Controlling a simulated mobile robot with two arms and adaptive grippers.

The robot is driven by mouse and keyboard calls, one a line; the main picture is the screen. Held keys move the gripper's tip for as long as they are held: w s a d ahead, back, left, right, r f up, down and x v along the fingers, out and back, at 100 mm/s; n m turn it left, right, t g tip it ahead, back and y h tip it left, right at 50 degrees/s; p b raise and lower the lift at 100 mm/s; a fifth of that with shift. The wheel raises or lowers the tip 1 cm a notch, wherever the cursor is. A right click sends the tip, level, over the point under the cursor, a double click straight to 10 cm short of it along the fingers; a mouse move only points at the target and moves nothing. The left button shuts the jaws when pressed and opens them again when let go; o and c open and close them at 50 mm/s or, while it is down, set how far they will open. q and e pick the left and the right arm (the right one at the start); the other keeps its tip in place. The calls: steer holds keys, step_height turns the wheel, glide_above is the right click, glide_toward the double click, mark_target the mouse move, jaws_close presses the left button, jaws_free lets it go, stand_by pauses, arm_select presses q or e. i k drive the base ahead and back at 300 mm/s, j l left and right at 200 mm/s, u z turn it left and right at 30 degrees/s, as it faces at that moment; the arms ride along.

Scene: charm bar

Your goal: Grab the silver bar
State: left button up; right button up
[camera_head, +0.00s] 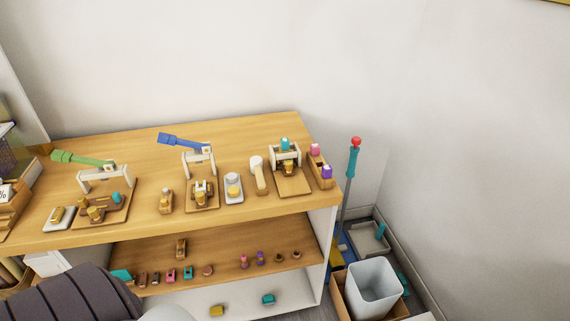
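I cannot pick out a clear silver bar among the small things on the wooden tabletop (60,238). A pale, light-grey rod-like piece (258,172) stands on a small wooden base in the middle right of the top. A pole with a grey shaft (344,201), a teal grip and a red tip stands upright beyond the table's right end. Which of these, if either, is the silver bar I cannot tell. Neither of my grippers is in view.
A lower shelf (220,256) holds several small coloured pieces. A white bin (373,291) is on the right. The white wall is close behind.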

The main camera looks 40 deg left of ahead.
mark_target(156, 276)
steer(key=k, duration=0.35)
steer(key=k+u, duration=0.1)
steer(key=u, duration=0.4)
steer(key=k+u, duration=0.1)
steer(key=u, duration=0.4)
steer(key=k+j+u, duration=0.1)
steer(key=u, duration=0.35)
steer(key=i+u, duration=0.35)
steer(key=i+l+u, duration=0.35)
steer(key=i, duration=0.15)
steer(key=j, duration=0.1)
